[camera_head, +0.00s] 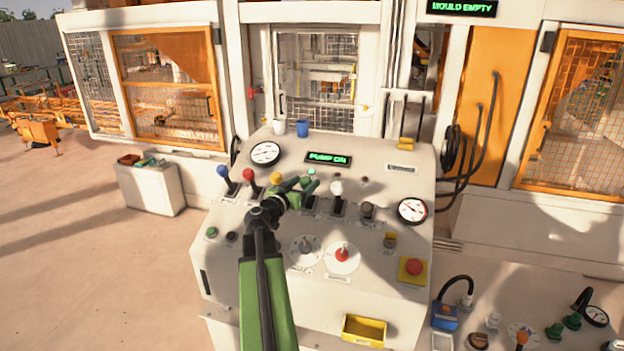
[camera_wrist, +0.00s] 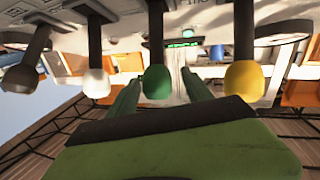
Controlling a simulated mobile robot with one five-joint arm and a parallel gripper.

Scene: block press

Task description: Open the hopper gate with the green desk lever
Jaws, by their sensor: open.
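The green desk lever (camera_head: 311,171) stands in the lever row on the sloping desk, between the yellow and white levers. Its lower part is hidden behind my gripper in the head view. My gripper (camera_head: 302,184) is open and reaches to this lever from the front. In the wrist view, which looks upside down, the green knob (camera_wrist: 155,82) shows between the two fingers of my gripper (camera_wrist: 162,90), with a gap to the right finger. I cannot tell whether the left finger touches the knob. The hopper gate cannot be made out.
A yellow lever (camera_head: 276,178) and a white lever (camera_head: 337,188) flank the green one closely. Red (camera_head: 249,177) and blue (camera_head: 223,171) levers stand further left, a dark knob (camera_head: 367,210) right. The desk screen (camera_head: 328,158) reads PUMP ON; the upper screen (camera_head: 461,8) reads MOULD EMPTY.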

